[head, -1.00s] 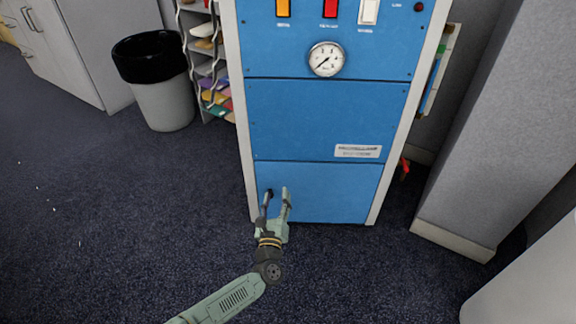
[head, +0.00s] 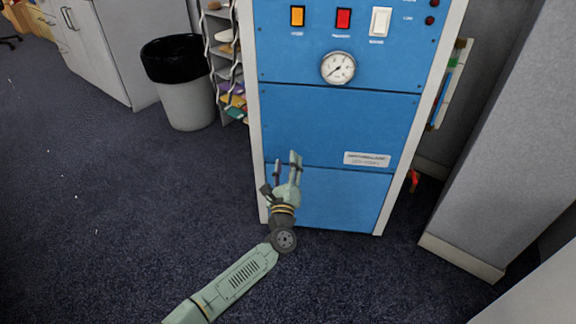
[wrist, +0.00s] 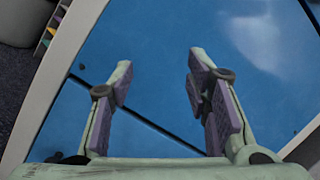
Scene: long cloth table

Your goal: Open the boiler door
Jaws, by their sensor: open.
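The boiler is a tall blue cabinet (head: 335,125) with a light grey frame. Its lower panel (head: 335,205) and middle panel meet at a horizontal seam, and both look closed flush. My gripper (head: 287,162) is open and empty in front of the boiler's left side, its fingertips overlapping the middle panel just above the seam. In the wrist view the two fingers (wrist: 160,68) point at the blue front, with the seam running diagonally between them. I cannot tell whether they touch it. A small dark piece beside the gripper's left may be a knob; I cannot tell.
A pressure gauge (head: 338,68) and orange, red and white switches sit above. A grey bin (head: 187,95) with a black liner and a shelf rack (head: 226,60) stand left of the boiler. A grey partition (head: 495,150) stands close on the right. The dark carpet at front left is clear.

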